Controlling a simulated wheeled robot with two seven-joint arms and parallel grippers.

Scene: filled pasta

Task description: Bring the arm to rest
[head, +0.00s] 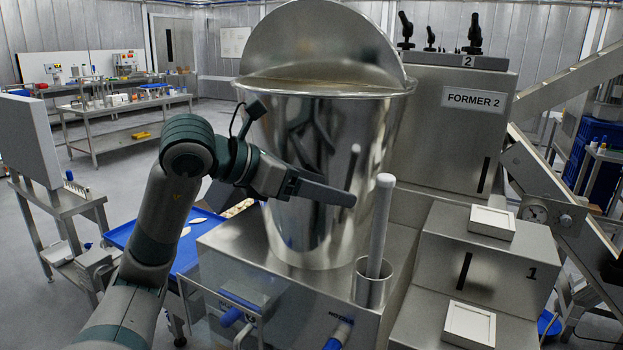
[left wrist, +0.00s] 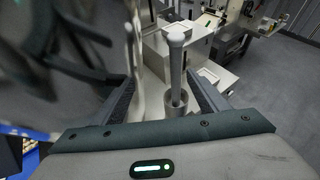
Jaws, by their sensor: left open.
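My left arm comes in from the left in the head view. Its gripper (head: 322,190) is in front of the large steel hopper (head: 320,225), pointing right. In the left wrist view the two fingers of my left gripper (left wrist: 165,95) stand apart with nothing held between them. Past them, a pale rod (head: 380,225) stands upright in a small steel cup (head: 371,286) on the machine's top. The rod and cup also show in the left wrist view, beyond the finger gap. My right gripper is not in view.
The FORMER 2 machine (head: 450,140) and a stepped steel housing with two white frames (head: 492,222) stand right of the hopper. A blue tray (head: 120,236) lies beside my left arm. Steel tables (head: 130,112) stand at the back left, with open floor before them.

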